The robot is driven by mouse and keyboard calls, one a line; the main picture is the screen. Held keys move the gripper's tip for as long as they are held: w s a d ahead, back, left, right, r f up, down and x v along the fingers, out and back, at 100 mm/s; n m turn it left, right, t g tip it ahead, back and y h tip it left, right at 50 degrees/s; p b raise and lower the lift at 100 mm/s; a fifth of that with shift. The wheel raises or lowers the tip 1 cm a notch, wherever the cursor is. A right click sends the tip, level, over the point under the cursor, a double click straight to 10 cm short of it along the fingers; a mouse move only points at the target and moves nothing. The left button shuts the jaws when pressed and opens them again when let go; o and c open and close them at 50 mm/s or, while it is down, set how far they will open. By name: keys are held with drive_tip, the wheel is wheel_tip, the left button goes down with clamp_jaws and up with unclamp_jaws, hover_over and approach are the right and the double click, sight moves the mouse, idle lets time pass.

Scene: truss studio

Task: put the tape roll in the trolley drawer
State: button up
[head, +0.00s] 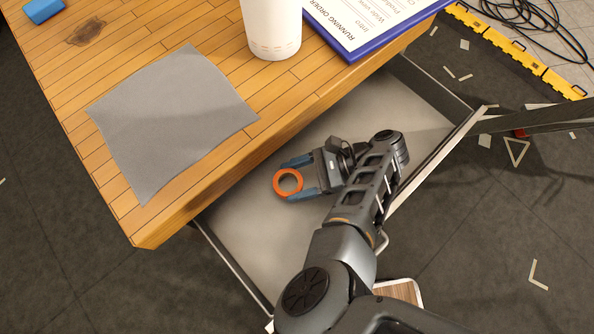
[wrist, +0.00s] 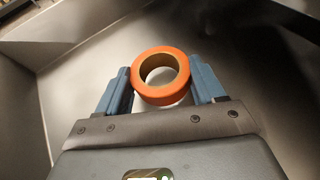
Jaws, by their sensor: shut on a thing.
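The orange tape roll (head: 288,194) is between the two blue fingers of my gripper (head: 297,178). In the wrist view the tape roll (wrist: 160,94) sits between the fingertips of my gripper (wrist: 162,88), with its hole facing the camera. The trolley drawer (head: 250,240) is pulled out from under the wooden top, and its grey floor and walls show. My gripper and the roll are over the inside of the drawer. I cannot tell whether the roll touches the drawer floor. My arm hides part of the drawer.
The wooden trolley top (head: 110,35) overhangs the back of the drawer. On it are a grey cloth (head: 170,120), a white cup (head: 272,30), a blue clipboard with a sheet (head: 365,22) and a blue block (head: 43,10). Yellow cable ramps (head: 515,50) and black cables (head: 530,20) lie on the floor.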

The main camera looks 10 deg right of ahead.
sight(315, 184)
drive_tip(key=shift+d+f, duration=0.1)
drive_tip(key=shift+f, duration=0.7)
drive_tip(key=shift+f, duration=0.2)
drive_tip(key=o, duration=1.1)
drive_tip(key=shift+r, duration=0.1)
drive_tip(key=shift+c, duration=0.2)
drive_tip(key=shift+r, duration=0.2)
drive_tip(key=v, duration=0.4)
drive_tip(key=shift+s+d+f, duration=0.1)
drive_tip(key=shift+d+f, duration=0.05)
drive_tip(key=shift+d, duration=0.15)
drive_tip(key=shift+r+p+v, duration=0.2)
drive_tip(key=shift+p+v, duration=0.1)
drive_tip(key=shift+v, duration=3.4)
